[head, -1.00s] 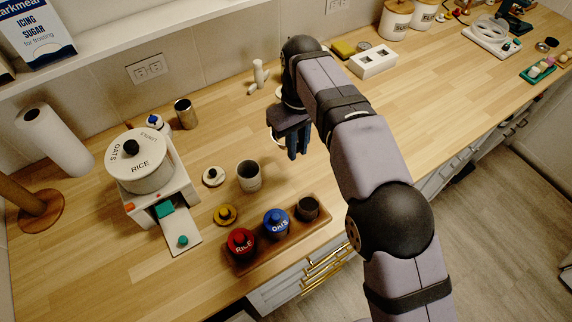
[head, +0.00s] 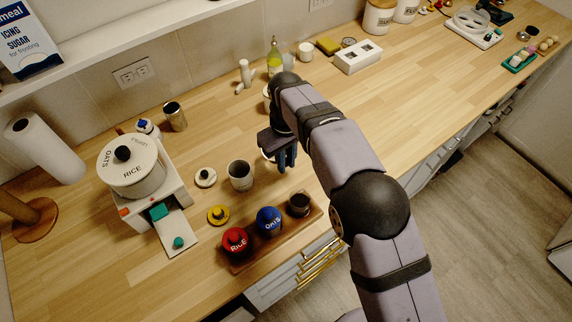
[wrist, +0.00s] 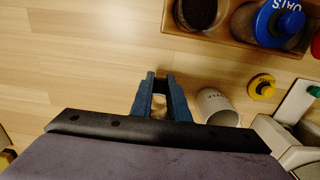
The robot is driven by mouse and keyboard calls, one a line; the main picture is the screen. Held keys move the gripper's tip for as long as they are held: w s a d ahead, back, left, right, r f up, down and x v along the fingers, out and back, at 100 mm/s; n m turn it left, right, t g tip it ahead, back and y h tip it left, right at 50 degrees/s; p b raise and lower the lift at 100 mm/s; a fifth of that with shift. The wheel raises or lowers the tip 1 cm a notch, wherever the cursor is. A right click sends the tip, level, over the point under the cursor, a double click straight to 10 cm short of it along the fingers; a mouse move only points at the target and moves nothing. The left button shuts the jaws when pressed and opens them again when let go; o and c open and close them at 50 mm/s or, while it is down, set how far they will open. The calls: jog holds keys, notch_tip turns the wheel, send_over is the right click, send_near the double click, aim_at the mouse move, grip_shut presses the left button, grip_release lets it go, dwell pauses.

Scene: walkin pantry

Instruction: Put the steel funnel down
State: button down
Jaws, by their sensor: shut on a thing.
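My gripper (head: 286,163) hangs over the wooden counter, to the right of a grey cup and behind the wooden tray. Its blue fingers also show in the wrist view (wrist: 160,80), pointing away from the camera. They are shut on the steel funnel (head: 267,155), of which only a pale curved edge shows beside the fingers in the head view. The fingers and palm hide most of it. I cannot tell whether the funnel touches the counter.
The grey cup (head: 240,177) stands close by on the left. The wooden tray (head: 245,262) in front holds red and blue lidded jars and a dark-filled jar (head: 299,204). A white dispenser (head: 178,190) stands further left. Bare counter lies right of the tray in the wrist view's left half.

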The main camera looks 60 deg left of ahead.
aim_at(286, 175)
jog(key=shift+f+p, duration=0.4)
jog(key=shift+f, duration=1.05)
jog(key=shift+f, duration=0.15)
jog(key=c, duration=1.7)
grip_release()
notch_tip(286, 175, up, 12)
jog(key=shift+r+b, duration=0.2)
jog(key=shift+b, duration=1)
